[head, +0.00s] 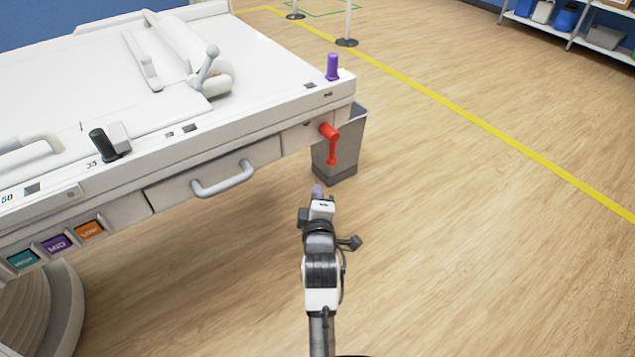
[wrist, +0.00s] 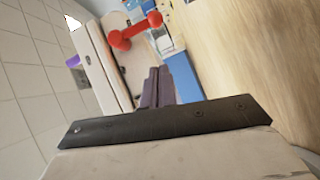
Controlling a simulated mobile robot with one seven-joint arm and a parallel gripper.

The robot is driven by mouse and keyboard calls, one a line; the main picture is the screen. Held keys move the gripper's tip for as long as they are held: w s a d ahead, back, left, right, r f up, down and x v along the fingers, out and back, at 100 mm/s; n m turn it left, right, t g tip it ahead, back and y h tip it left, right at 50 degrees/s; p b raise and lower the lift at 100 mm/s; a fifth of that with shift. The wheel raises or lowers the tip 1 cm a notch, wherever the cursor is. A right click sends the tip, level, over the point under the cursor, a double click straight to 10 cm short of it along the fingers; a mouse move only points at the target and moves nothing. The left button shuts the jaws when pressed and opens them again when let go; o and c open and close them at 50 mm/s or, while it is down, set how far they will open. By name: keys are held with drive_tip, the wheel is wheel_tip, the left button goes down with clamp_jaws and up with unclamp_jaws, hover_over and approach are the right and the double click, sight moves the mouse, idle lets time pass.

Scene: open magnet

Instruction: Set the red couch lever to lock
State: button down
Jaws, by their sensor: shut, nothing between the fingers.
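The red couch lever (head: 331,146) sits on the side face of the white couch, near its right end. In the head view its handle hangs downward from its pivot. In the wrist view the red lever (wrist: 135,31) shows near the top, beyond the fingertips. My gripper (head: 318,190) is below and slightly left of the lever in the head view, apart from it. In the wrist view its purple-grey fingers (wrist: 158,88) are together and empty. Any lock marking beside the lever is too small to read.
The couch (head: 215,140) has a grey drawer handle (head: 223,180) left of the lever, and a purple peg (head: 332,67) and black knob (head: 103,144) on top. A grey bin (head: 345,160) stands behind the lever. The wooden floor to the right is clear.

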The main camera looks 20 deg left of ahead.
drive_tip(key=shift+v, duration=0.8)
drive_tip(key=shift+f, duration=0.15)
